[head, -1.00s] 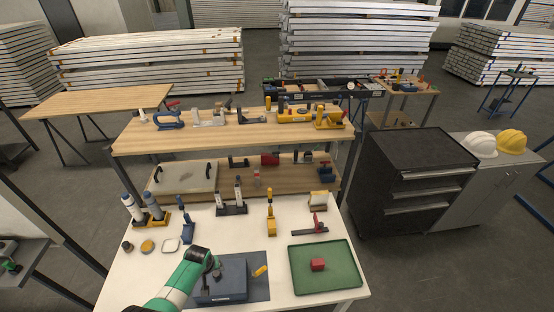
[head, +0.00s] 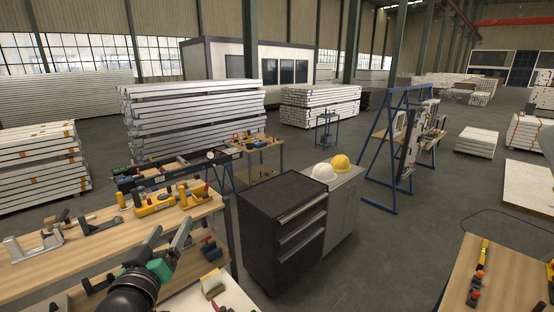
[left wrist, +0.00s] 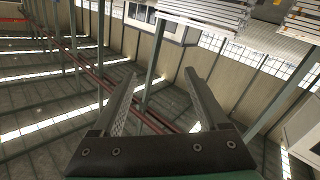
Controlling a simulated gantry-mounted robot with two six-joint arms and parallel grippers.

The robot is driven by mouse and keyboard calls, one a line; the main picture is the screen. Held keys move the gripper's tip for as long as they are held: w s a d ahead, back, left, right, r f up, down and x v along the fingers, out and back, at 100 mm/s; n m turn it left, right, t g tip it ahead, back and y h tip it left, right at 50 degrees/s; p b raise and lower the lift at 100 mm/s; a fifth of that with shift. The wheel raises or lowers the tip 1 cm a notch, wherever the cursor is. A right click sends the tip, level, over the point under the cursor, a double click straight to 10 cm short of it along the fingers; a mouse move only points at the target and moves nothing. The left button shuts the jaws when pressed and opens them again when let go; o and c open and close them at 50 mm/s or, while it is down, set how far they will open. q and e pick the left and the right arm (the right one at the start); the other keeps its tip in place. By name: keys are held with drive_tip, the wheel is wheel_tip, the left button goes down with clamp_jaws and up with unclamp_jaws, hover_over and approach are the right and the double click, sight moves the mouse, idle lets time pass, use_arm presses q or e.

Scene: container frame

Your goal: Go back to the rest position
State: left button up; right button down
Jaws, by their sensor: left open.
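My left gripper (head: 169,232) is raised at the lower left of the head view, above the wooden shelf bench. Its two grey fingers point up and away, apart from each other, with green parts behind them. My right gripper is in neither view.
The wooden bench (head: 110,246) with clamps and tools lies at the left. A black drawer cabinet (head: 282,228) and a grey cabinet with white and yellow helmets (head: 341,162) stand right of it. Another wooden table (head: 505,275) is at lower right. Grey floor between is clear.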

use_arm(q)
drive_tip(key=s+d+r+m+t+h, duration=0.1)
drive_tip(key=s+d+r+t, duration=0.1)
drive_tip(key=s+r, duration=0.35)
drive_tip(key=s+d+r+m+t+h, duration=0.1)
drive_tip(key=s+d+r+t, duration=0.1)
drive_tip(key=r, duration=0.6)
drive_tip(key=s+d+r+m+t+h, duration=0.1)
drive_tip(key=s+r+m+t, duration=0.2)
drive_tip(key=s+r, duration=0.9)
drive_tip(key=s+t, duration=0.2)
drive_tip(key=s, duration=0.2)
drive_tip(key=shift+d+r+t+h, duration=0.2)
drive_tip(key=shift+d+t+h, duration=0.1)
drive_tip(key=shift+t, duration=0.1)
